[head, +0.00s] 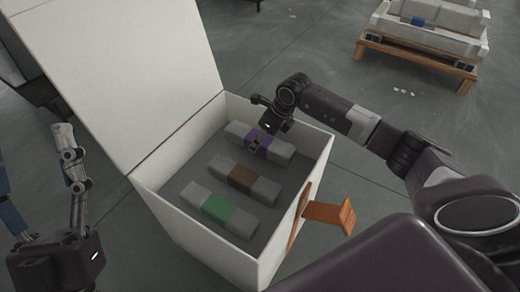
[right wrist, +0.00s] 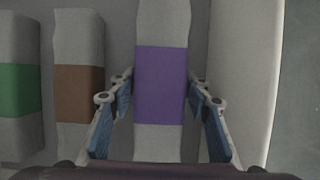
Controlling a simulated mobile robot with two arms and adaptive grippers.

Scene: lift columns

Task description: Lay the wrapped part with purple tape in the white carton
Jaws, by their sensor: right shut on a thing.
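The wrapped part with purple tape (head: 261,140) is a grey bar with a purple band, lying or held low inside the open white carton (head: 215,261). It also shows in the right wrist view (right wrist: 160,85). My right gripper (head: 256,147) reaches down into the carton and is shut on this part, its blue-padded fingers (right wrist: 160,125) on either side of the purple band. I cannot tell whether the part touches the carton floor.
A part with brown tape (head: 241,178) and one with green tape (head: 217,207) lie in the carton, roughly parallel to the purple one. The raised lid (head: 125,75) stands at the left. A loaded wooden pallet (head: 415,60) stands behind.

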